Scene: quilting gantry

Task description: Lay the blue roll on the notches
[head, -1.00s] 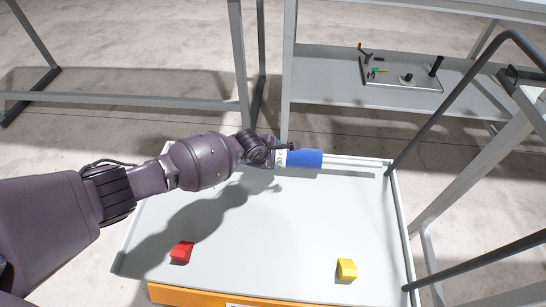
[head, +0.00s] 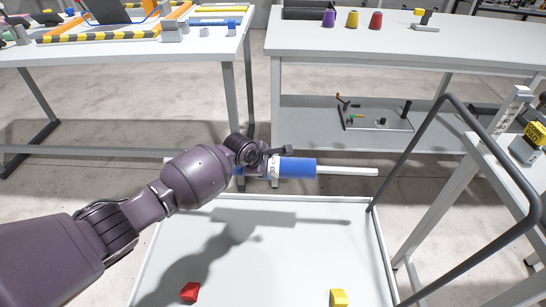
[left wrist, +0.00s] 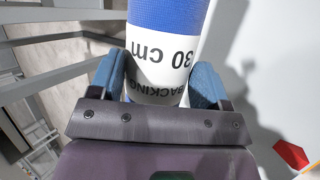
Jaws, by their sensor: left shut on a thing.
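The blue roll (head: 298,168) has a white label band and a thin white core sticking out to the right. My left gripper (head: 268,162) is shut around its label end and holds it level in the air, above the far edge of the white cart tray (head: 300,235). In the left wrist view, the roll (left wrist: 165,18) lies between both blue fingers (left wrist: 157,85), its label reading "30 cm" and "BACKING". No notches can be made out clearly; small grey blocks (head: 172,30) stand on the far left table. My right gripper is not in view.
A red block (head: 190,291) and a yellow block (head: 338,298) lie in the tray. The left table (head: 130,48) bears striped bars and rods. The right table (head: 430,52) bears coloured spools. A dark cart handle (head: 407,150) rises at right.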

